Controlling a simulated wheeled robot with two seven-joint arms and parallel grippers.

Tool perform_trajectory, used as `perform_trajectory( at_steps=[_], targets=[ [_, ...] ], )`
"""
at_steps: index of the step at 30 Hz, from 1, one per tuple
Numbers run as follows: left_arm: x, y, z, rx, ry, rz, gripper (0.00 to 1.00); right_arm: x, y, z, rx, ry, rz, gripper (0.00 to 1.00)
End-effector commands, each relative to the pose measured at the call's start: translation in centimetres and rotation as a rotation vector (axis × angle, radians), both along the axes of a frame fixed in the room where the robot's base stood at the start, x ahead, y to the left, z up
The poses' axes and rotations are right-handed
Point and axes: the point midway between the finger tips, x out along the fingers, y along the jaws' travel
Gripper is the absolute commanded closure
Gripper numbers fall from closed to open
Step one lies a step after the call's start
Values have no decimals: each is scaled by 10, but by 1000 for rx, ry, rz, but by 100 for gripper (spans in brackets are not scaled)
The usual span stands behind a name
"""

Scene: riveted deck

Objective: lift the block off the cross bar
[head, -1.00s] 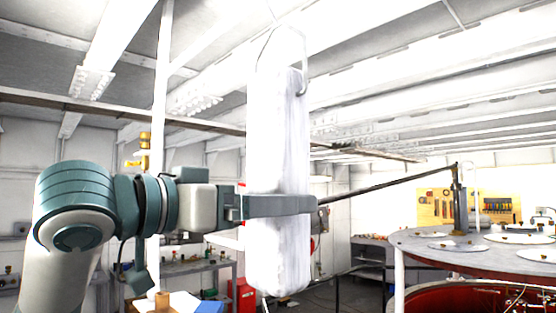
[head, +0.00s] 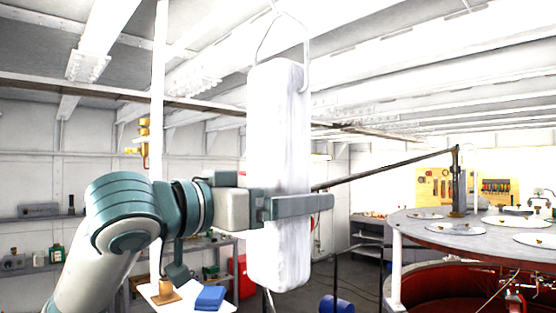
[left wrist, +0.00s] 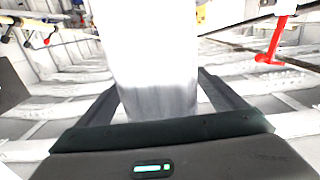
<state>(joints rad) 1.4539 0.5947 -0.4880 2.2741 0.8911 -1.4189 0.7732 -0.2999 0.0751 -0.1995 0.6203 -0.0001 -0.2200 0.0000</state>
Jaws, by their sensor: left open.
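The block (head: 277,120) is a tall white slab hanging upright from a thin wire loop (head: 262,35) that runs up to the top edge of the head view. I cannot make out for certain what bar the loop hangs on. My left gripper (head: 300,203) is around the block's lower half, with one finger across its near face and the other hidden behind it. In the left wrist view the block (left wrist: 150,50) stands between the two open fingers (left wrist: 162,88). Gaps show beside it there. My right gripper is not in view.
A round grey-topped tank (head: 430,232) with a red inside stands at the right. A dark slanting pole (head: 390,169) runs from its post toward the block. A white stand with a blue item (head: 209,297) is below my left arm. Shelves line the back wall.

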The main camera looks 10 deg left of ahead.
Motion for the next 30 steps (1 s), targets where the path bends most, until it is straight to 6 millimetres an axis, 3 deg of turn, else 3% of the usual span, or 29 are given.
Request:
perform_trajectory(
  at_steps=[1,7,22,30],
  targets=[
    [6,-4,4,-1,3,-1,9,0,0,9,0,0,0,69],
    [17,-12,1,0,1,0,9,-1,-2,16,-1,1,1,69],
    [18,-12,0,-1,-1,0,9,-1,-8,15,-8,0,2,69],
    [18,-12,0,-1,-1,0,74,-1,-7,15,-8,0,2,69]
  ],
)
